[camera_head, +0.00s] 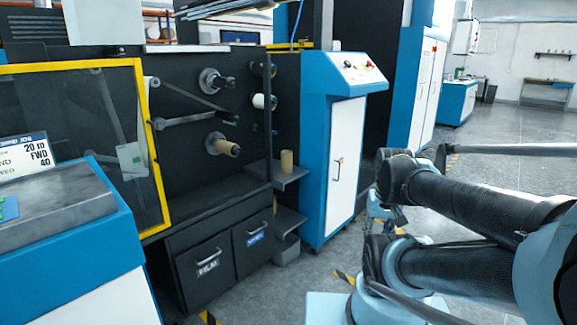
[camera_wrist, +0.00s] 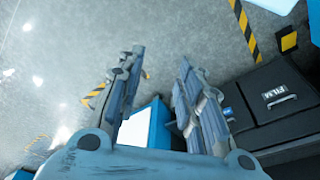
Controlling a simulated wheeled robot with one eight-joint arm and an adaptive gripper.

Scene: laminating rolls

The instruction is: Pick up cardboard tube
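A tan cardboard tube (camera_head: 286,163) stands upright on a small grey shelf at the right side of the dark machine. Another tan tube (camera_head: 222,148) sits on a spindle on the machine's front. In the wrist view my gripper (camera_wrist: 161,56) has its two fingers apart with nothing between them, above the floor. No tube shows clearly in the wrist view. In the head view my arm is at the lower right, well apart from the shelf, and its links hide much of the gripper.
Below the shelf is a lower shelf (camera_head: 289,221). A blue and white control cabinet (camera_head: 340,150) stands just right of the shelves. Dark drawers (camera_head: 207,268) are under the machine, and a yellow-framed guard (camera_head: 152,150) is at left. Grey floor (camera_head: 470,165) is open at right.

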